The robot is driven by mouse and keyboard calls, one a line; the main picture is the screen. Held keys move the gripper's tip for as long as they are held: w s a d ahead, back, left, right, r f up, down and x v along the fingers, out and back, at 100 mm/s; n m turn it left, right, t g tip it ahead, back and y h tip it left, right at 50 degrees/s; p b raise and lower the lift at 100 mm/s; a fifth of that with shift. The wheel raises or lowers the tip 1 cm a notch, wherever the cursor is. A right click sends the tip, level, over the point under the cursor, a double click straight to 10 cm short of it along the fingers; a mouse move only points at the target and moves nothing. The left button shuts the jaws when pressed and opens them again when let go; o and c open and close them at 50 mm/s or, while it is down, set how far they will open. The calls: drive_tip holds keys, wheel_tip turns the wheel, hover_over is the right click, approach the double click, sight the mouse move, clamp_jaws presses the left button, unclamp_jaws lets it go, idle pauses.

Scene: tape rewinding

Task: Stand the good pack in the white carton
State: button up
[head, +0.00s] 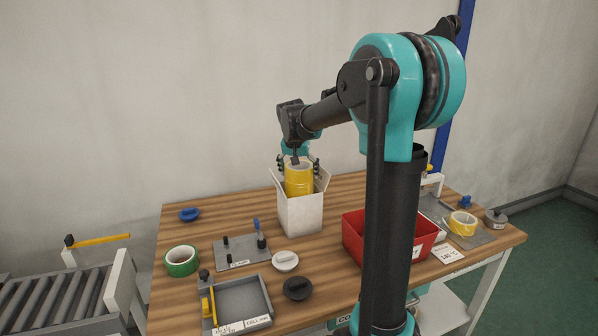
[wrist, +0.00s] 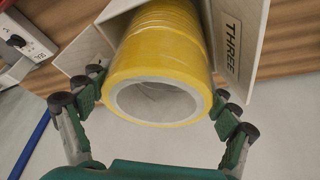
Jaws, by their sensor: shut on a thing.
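The pack is a yellow, wrapped cylinder of tape rolls with a pale hollow core. The pack (head: 299,181) stands roughly upright in the mouth of the white carton (head: 301,217), its top above the rim. My gripper (head: 297,164) is shut on the pack from above, near its top end. In the wrist view the fingers sit either side of the pack (wrist: 160,62), which goes down between the flaps of the carton (wrist: 235,40) marked THREE. The pack's lower end is hidden inside the carton, so I cannot tell whether it touches the bottom.
A red bin (head: 362,240) stands right of the carton, partly behind my arm. A green tape roll (head: 181,261), a grey fixture plate (head: 236,254), a white disc (head: 285,261), a black disc (head: 297,288) and a grey tray (head: 243,299) lie in front. Another yellow roll (head: 461,223) is at far right.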

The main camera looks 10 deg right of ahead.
sight(299, 186)
drive_tip(key=shift+f, duration=2.7)
drive_tip(key=o, duration=1.5)
drive_tip(key=shift+c, duration=0.2)
drive_tip(key=shift+r, duration=3.55)
